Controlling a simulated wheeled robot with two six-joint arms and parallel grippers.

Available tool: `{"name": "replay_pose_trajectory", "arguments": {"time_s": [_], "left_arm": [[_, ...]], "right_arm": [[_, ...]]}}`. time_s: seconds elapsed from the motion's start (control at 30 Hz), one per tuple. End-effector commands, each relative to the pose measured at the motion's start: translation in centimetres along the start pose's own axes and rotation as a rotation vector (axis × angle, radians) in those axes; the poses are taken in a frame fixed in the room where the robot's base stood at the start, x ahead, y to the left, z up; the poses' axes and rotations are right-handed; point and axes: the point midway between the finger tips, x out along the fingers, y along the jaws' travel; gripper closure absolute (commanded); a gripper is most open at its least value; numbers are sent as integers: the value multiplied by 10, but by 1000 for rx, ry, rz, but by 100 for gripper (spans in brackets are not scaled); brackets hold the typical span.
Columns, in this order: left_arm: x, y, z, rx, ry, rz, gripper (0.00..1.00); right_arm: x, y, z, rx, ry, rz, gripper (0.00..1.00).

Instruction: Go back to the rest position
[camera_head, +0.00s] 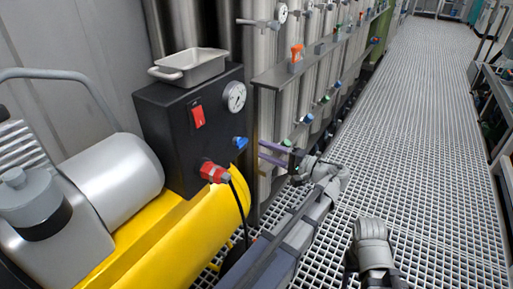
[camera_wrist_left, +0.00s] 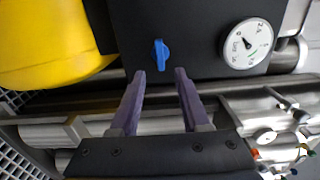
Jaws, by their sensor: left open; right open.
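My left gripper (camera_head: 262,150) is open, its two purple fingers pointing left toward the black control box (camera_head: 160,125). In the left wrist view the fingertips (camera_wrist_left: 160,73) are apart with nothing between them. The blue valve knob (camera_wrist_left: 160,54) on the box shows just beyond them; in the head view this knob (camera_head: 240,142) is left of the fingertips, with a gap between. My right arm shows at the bottom of the head view, but its fingers are not visible.
The box carries a red switch (camera_head: 198,117), a gauge (camera_head: 235,97), a red connector (camera_head: 213,172) and a metal tray (camera_head: 188,66). A yellow compressor tank (camera_head: 185,245) stands at left. Steel vessels (camera_head: 290,100) with valves line the wall. The grated walkway (camera_head: 420,120) is clear.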

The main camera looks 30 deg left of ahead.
Motion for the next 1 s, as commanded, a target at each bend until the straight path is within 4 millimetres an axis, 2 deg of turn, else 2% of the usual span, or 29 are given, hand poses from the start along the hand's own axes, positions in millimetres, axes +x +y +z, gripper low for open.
{"name": "replay_pose_trajectory", "arguments": {"time_s": [0.17, 0.73, 0.87, 1.0], "left_arm": [[-12, 0, 0, 0, 0, 0, 54], [-14, 5, 4, 5, 6, 38, 54], [-24, 31, 18, 28, 34, 208, 54], [-56, 77, 43, 71, 79, 507, 54]], "right_arm": [[0, 0, 0, 0, 0, 0, 50], [-3, 0, 0, 0, 0, 0, 50], [-15, 2, 1, -1, 0, 0, 50], [-31, 3, 2, -3, -1, 1, 50]]}}
